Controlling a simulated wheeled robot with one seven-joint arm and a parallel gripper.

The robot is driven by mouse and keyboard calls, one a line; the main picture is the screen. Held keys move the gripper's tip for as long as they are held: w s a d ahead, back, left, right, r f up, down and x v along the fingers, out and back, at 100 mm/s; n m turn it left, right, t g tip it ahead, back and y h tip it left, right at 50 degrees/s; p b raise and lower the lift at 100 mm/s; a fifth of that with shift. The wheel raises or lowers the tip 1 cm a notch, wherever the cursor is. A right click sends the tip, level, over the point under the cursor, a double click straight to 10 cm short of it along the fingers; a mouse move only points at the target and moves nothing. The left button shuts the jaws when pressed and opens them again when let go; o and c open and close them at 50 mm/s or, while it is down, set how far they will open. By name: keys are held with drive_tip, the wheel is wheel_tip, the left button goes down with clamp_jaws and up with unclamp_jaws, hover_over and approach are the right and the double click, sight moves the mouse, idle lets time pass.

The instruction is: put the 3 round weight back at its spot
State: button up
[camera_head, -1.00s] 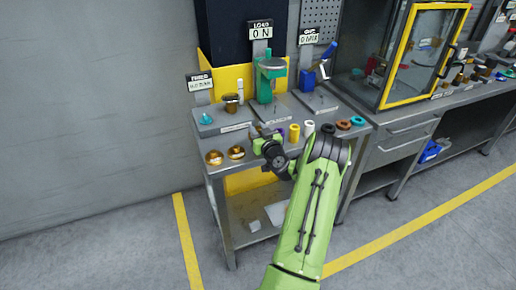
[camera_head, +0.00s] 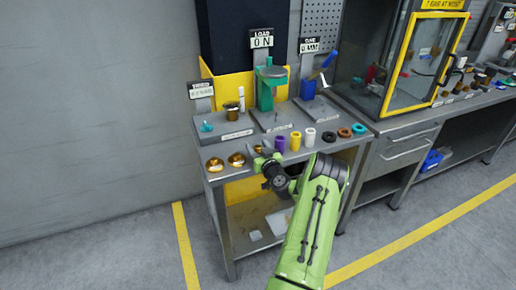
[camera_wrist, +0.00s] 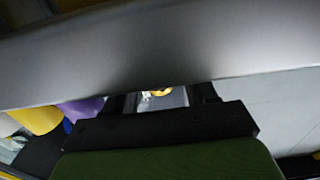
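Two round gold weights stand near the front left of the bench top, a left one (camera_head: 215,165) and a right one (camera_head: 237,160). A small gold piece (camera_head: 258,149) shows to their right, close to the tip of my gripper (camera_head: 261,161). In the wrist view a gold piece (camera_wrist: 158,92) shows in the gap between the dark fingers, partly covered by a grey edge. I cannot tell whether the fingers touch it. My gripper is low at the bench's front edge. The number on each weight is too small to read.
Purple (camera_head: 280,144), yellow (camera_head: 295,140) and white (camera_head: 309,137) cylinders stand right of my gripper. Dark, brown and teal rings follow them. A green press (camera_head: 267,88) stands behind. The grey bench edge (camera_wrist: 150,50) is close to the wrist camera. Free floor lies left.

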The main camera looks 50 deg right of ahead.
drive_tip(key=shift+r, duration=0.1)
drive_tip(key=shift+s+a, duration=0.1)
drive_tip(key=shift+s, duration=0.15)
drive_tip(key=b+v, duration=0.3)
drive_tip(key=v, duration=0.9)
drive_tip(key=w+a+r+n+y, duration=0.3)
drive_tip(key=w+a+n+y, duration=0.15)
drive_tip(key=a, duration=0.35)
drive_tip(key=w+a+r+n+y, duration=0.2)
drive_tip(key=w+a+n+y, duration=0.1)
drive_tip(key=w+a+y, duration=0.4)
drive_tip(key=a+r+n+g+y, duration=0.15)
drive_tip(key=a+n+g, duration=0.25)
drive_tip(key=a, duration=1.1)
drive_tip(key=s+a+r+g+h, duration=0.2)
drive_tip(key=s+a+r+g, duration=0.25)
drive_tip(key=s+a, duration=0.65)
drive_tip(key=s+r+m+g+h, duration=0.1)
drive_tip(key=s+m, duration=0.4)
drive_tip(key=s, duration=0.8)
drive_tip(key=shift+d+r+h, duration=0.25)
drive_tip(key=shift+r+h, duration=0.15)
drive_tip(key=shift+r, duration=0.15)
